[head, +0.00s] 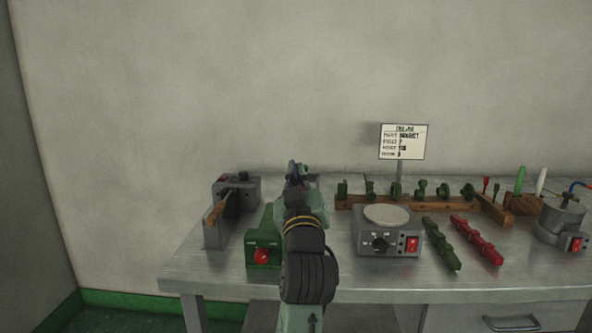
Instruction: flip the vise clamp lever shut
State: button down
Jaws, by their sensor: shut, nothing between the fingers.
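A green block-shaped fixture (265,232), which looks like the vise, sits near the front left of the metal table. A red knob (262,256) is on its front and may be the end of the clamp lever; I cannot make out the lever itself. My arm covers the fixture's right side. My gripper (295,170) is beyond and to the right of the green fixture, seen from behind. It is shut and empty. Whether it touches anything is hidden by my arm.
A grey unit with a brown handle (217,210) stands left of the fixture. Right of my arm is a grey hotplate-like box (388,241), then green (440,243) and red (476,239) long parts. A wooden rack (425,204) and sign (402,142) stand behind.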

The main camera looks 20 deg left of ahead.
jog(key=m, duration=0.1)
jog(key=d+m+h, duration=0.1)
jog(key=f+m+t+b, duration=0.1)
jog(key=shift+w+d+m+h, duration=0.25)
jog(key=shift+m+h, duration=0.05)
jog(key=shift+m, duration=0.1)
